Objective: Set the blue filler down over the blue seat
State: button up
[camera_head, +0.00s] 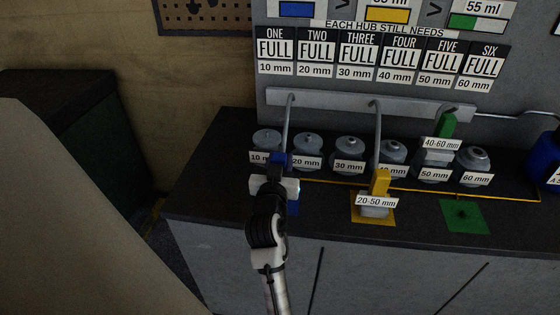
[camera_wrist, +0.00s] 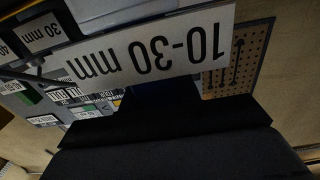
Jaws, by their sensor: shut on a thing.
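My gripper (camera_head: 277,178) is shut on the blue filler (camera_head: 278,159), in front of the hubs at the left of the bench. In the wrist view the filler's dark blue grip (camera_wrist: 160,94) sits between my fingers, and its upside-down label (camera_wrist: 150,47) reads 10-30 mm. The blue seat (camera_head: 293,207) shows as a dark blue patch on the bench just right of my wrist. My gripper and arm hide much of it. I cannot tell the gap between filler and seat.
The yellow filler (camera_head: 380,184) stands on its yellow seat (camera_head: 373,219) to the right. The green filler (camera_head: 446,125) is at hub five, and the green seat (camera_head: 463,217) is bare. Several grey hubs stand behind, under a pale rail (camera_head: 340,103). A blue drum (camera_head: 546,158) is far right.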

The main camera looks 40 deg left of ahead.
jog(key=shift+f+b, duration=0.6)
jog(key=shift+f, duration=0.05)
